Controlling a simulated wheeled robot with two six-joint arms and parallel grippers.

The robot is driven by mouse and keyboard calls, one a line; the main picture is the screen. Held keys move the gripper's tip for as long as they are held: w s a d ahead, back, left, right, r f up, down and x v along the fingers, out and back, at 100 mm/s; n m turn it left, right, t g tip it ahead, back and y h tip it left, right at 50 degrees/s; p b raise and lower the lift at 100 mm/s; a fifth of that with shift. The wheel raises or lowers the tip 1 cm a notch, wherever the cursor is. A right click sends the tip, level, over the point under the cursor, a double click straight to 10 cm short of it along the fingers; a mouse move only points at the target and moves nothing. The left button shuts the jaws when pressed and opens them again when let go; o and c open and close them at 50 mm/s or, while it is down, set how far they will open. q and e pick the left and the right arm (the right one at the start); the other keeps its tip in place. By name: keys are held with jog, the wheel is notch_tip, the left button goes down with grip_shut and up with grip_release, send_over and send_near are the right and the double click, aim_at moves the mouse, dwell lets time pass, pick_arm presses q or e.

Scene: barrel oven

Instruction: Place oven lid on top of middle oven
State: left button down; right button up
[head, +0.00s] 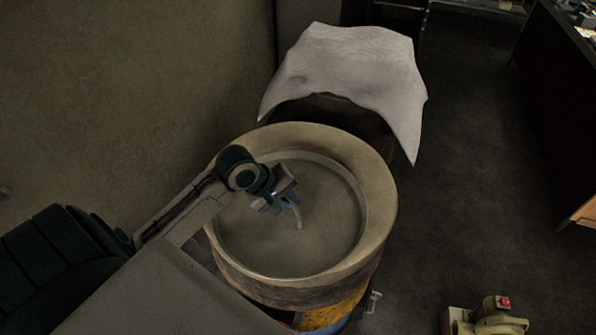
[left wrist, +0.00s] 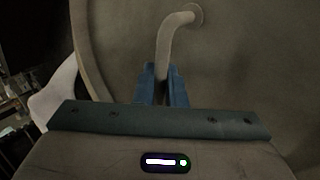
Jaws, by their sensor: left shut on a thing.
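The oven lid (head: 325,225) is a round grey disc with a curved handle (head: 297,214). It appears inside the wide cream ring at the top of the barrel oven (head: 378,185); I cannot tell whether it rests there or is slightly raised. My left gripper (head: 286,198) is over the lid, left of its centre, shut on the handle. In the left wrist view the blue fingers (left wrist: 164,88) close around the lower end of the pale bent handle (left wrist: 168,42), with the lid's flat face (left wrist: 245,70) behind. My right gripper is not in view.
A white cloth (head: 350,70) drapes over another barrel (head: 335,112) just behind. A wall (head: 130,90) stands close on the left. A beige device with a red button (head: 490,318) is at the lower right. The dark floor (head: 470,170) at right is open.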

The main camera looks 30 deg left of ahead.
aim_at(298, 171)
pick_arm(q)
jog(key=w+a+p, duration=0.1)
jog(key=w+a, duration=0.1)
jog(key=w, duration=0.2)
jog(key=w+a+p, duration=0.1)
jog(key=w+a, duration=0.1)
jog(key=w, duration=0.2)
jog(key=w+a+f+p, duration=0.1)
jog(key=w+a, duration=0.1)
jog(key=w, duration=0.2)
jog(key=shift+w, duration=0.25)
jog(key=shift+f+p, duration=0.65)
jog(key=shift+f, duration=1.2)
jog(key=c, duration=1.7)
grip_release()
jog(key=shift+o, duration=1)
jog(key=b+v, duration=0.2)
jog(key=v, duration=1)
jog(key=shift+d+r, duration=0.1)
